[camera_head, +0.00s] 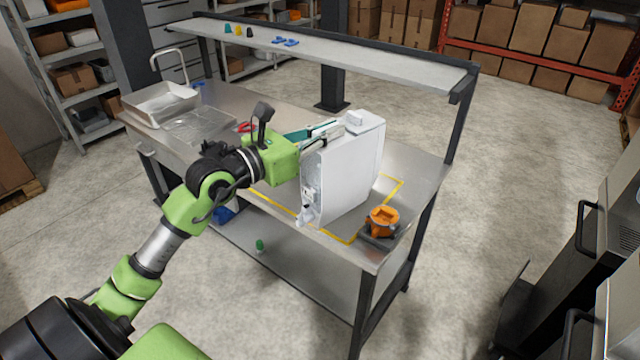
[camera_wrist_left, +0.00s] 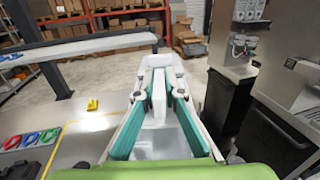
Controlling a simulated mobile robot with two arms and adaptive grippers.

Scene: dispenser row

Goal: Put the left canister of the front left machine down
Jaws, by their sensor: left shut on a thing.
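The canister (camera_head: 345,172) is a tall, narrow white box in the head view. It stands upright at the workbench, inside or over the yellow outline, and I cannot tell whether its base touches the top. My left gripper (camera_head: 322,131) is shut on its upper part, coming in from the left. In the left wrist view, the gripper fingers (camera_wrist_left: 158,105) with teal pads close around a white part of the canister (camera_wrist_left: 160,82). My right gripper is not in view. Machines (camera_head: 590,260) stand at the right edge of the head view; they also show in the left wrist view (camera_wrist_left: 240,60).
The steel workbench (camera_head: 420,175) has a raised shelf (camera_head: 340,55) along its back. An orange item (camera_head: 382,220) sits at the front right corner, close to the canister.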

